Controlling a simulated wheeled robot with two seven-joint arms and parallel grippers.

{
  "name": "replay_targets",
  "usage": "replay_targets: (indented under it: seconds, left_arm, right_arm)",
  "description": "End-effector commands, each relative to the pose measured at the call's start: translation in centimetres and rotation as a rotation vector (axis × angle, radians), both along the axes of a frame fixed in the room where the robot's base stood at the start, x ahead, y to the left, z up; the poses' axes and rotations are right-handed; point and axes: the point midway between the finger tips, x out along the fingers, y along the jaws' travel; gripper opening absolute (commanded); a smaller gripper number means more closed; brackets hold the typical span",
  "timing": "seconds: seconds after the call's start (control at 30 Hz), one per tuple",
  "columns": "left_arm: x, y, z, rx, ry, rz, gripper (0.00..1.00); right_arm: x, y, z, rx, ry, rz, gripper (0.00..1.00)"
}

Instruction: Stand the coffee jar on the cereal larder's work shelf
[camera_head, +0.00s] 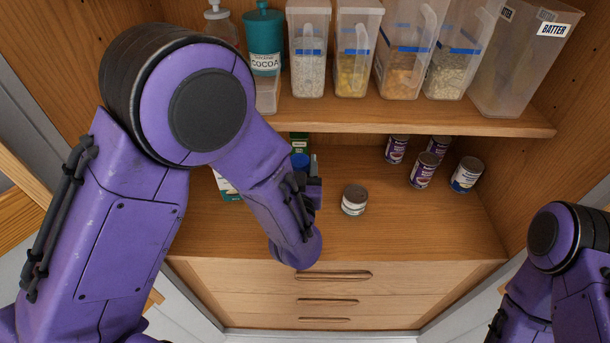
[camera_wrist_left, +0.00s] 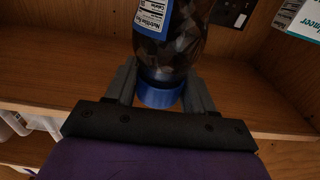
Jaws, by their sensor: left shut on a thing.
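The coffee jar (camera_wrist_left: 168,45) shows in the left wrist view as a clear jar with dark contents, a blue lid and a nutrition label. My left gripper (camera_wrist_left: 162,90) is shut on it near the blue lid. In the head view my left gripper (camera_head: 312,190) is over the larder's work shelf (camera_head: 400,220), mostly behind my forearm. A blue patch (camera_head: 300,160), probably the lid, shows beside it; the rest of the jar is hidden there. I cannot tell whether the jar touches the shelf. My right arm is at the lower right, its gripper out of frame.
Several cans (camera_head: 422,170) stand at the back right. A teal-and-white pack (camera_head: 225,186) is partly hidden behind my arm. The upper shelf (camera_head: 400,117) holds cereal containers and a cocoa canister (camera_head: 264,40). The front right of the work shelf is clear.

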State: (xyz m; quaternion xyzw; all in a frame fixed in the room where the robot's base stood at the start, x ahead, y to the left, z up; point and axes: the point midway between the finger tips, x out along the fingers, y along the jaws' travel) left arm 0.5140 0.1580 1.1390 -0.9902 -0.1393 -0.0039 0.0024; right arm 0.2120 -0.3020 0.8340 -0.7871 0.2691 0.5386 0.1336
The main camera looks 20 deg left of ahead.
Motion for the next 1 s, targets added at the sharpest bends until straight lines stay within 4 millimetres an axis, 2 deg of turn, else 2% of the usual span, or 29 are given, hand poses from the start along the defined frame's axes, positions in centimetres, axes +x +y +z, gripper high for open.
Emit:
replay_targets:
  seconds: [0.03,0.1,0.2,0.43,0.6,0.77,0.93,0.97,1.0]
  left_arm:
    - [1.5,0.3,-0.8,-0.003,0.0,0.004,0.1]
    - [3.0,0.6,-3.8,-0.004,0.0,0.004,0.1]
    - [4.7,0.9,-5.4,-0.002,0.0,0.004,0.1]
    - [6.4,1.1,-6.9,-0.002,0.0,0.001,0.1]
    - [6.6,1.2,-10.1,-0.002,0.002,0.001,0.1]
    - [6.6,1.1,-9.6,-0.001,0.0,0.001,0.1]
    - [6.6,1.1,-10.0,0.0,0.001,0.0,0.1]
    - [6.6,1.1,-10.0,-0.001,0.002,0.0,0.57]
    - [6.6,1.1,-9.9,-0.001,0.002,0.0,0.7]
  right_arm:
    - [0.0,0.0,0.0,-0.001,-0.001,0.0,0.43]
    - [0.1,0.0,-2.9,0.0,-0.002,0.0,0.43]
    - [0.1,0.0,-4.7,0.0,-0.001,0.0,0.43]
    - [0.2,0.0,-6.3,0.0,-0.002,0.0,0.43]
    - [0.1,0.0,-9.2,0.0,-0.001,0.0,0.43]
    - [0.2,0.0,-8.7,0.0,-0.002,0.0,0.43]
    - [0.2,0.0,-9.0,0.0,-0.002,0.0,0.43]
    - [0.2,0.0,-9.0,0.0,-0.002,0.0,0.43]
    - [0.2,0.0,-8.9,0.0,-0.002,0.0,0.43]
